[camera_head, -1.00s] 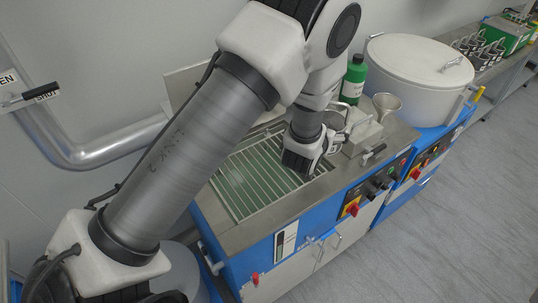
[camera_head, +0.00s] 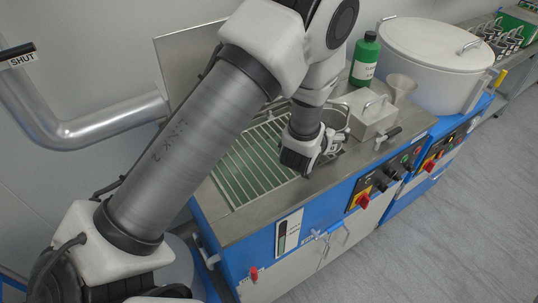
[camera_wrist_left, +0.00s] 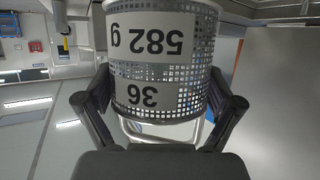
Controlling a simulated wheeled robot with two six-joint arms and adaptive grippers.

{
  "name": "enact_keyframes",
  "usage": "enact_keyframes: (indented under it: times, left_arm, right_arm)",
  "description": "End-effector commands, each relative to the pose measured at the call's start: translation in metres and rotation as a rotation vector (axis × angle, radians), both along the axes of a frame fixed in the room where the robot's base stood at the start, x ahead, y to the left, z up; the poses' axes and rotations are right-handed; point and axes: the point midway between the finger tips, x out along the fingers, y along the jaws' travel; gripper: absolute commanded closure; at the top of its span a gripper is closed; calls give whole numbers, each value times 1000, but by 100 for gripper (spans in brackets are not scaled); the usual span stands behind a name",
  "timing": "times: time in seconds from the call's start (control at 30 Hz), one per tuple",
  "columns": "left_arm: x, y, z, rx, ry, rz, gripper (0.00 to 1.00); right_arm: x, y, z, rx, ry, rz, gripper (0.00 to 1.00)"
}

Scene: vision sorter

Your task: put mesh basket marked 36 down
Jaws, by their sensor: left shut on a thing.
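The mesh basket marked 36 (camera_wrist_left: 160,104) fills the upper middle of the left wrist view. It is a perforated metal cylinder with pale labels reading 582 g and 36, both upside down there. My left gripper (camera_head: 328,144) is shut on it, with one dark finger on each side in the wrist view. In the head view the gripper hangs over the right part of the slatted tank top. A grey round piece of the basket (camera_head: 337,117) shows just beyond the gripper; the rest is hidden. Whether the basket touches a surface cannot be told. My right gripper is not in view.
The slatted tank (camera_head: 240,172) lies left of the gripper. A white box with a handle (camera_head: 371,116), a funnel (camera_head: 400,84) and a green bottle (camera_head: 365,57) stand right and behind. A big lidded white pot (camera_head: 430,65) stands farther right. More baskets (camera_head: 497,36) sit far right.

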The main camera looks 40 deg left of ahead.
Motion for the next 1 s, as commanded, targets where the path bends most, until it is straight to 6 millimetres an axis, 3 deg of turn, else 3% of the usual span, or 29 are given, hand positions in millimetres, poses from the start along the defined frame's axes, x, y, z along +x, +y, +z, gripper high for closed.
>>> enact_keyframes:
  times: [0.43, 0.63, 0.83, 1.0]
  left_arm:
    - [-86, 92, -4, -7, 1, 10, 73]
    - [-101, 107, -8, -3, 0, 5, 73]
    - [-102, 107, -39, 1, 1, 1, 73]
    - [-101, 107, -45, 1, -2, 1, 73]
  right_arm:
    - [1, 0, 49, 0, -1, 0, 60]
    - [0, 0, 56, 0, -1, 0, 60]
    - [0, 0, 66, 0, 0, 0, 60]
    - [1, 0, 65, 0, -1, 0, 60]
